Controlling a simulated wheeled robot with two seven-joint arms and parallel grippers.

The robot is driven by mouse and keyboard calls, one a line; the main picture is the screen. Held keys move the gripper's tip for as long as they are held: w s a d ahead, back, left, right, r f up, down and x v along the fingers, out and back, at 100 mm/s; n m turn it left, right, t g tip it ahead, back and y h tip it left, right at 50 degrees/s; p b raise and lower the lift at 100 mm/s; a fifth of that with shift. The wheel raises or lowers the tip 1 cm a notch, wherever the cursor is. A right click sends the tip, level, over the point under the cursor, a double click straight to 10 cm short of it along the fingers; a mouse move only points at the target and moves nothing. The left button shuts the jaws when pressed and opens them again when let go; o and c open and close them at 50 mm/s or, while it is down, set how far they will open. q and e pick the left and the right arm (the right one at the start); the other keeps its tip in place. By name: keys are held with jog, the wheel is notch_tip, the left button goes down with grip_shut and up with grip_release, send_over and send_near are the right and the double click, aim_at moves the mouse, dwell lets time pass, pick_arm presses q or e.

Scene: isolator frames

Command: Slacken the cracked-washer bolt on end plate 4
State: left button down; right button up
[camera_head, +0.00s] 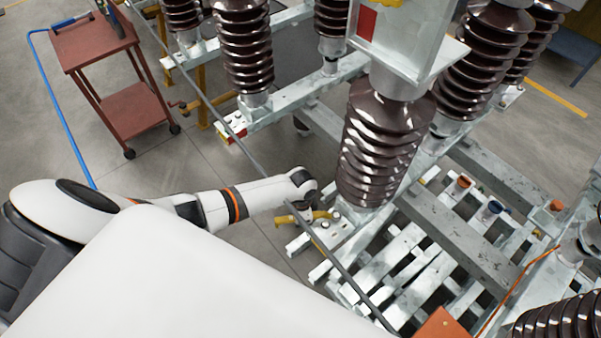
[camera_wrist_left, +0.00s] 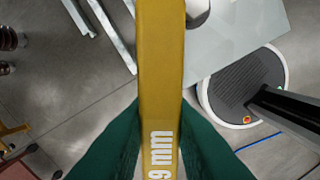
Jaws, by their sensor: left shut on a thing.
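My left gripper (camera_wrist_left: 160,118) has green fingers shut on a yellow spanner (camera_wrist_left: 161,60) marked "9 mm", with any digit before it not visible. In the head view, the yellow spanner (camera_head: 322,214) shows beside the end plate (camera_head: 337,234) at the foot of the middle brown insulator (camera_head: 385,140). The plate carries bolt heads and a yellow label, too small to read. I cannot tell whether the spanner touches a bolt, and no washer crack can be made out. My left gripper in the head view is mostly hidden behind a grey rod. My right gripper is not in view.
A thin grey rod (camera_head: 240,140) crosses the head view diagonally. Another end plate (camera_head: 237,122) with red marking lies farther back. A red trolley (camera_head: 97,35) stands upper left beside a blue hose (camera_head: 60,115). Orange and blue cups (camera_head: 463,182) sit on the frame at right.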

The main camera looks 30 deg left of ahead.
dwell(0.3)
pick_arm(q)
jog(key=shift+r+p, duration=0.9)
jog(key=shift+r, duration=0.25)
jog(key=shift+f, duration=0.1)
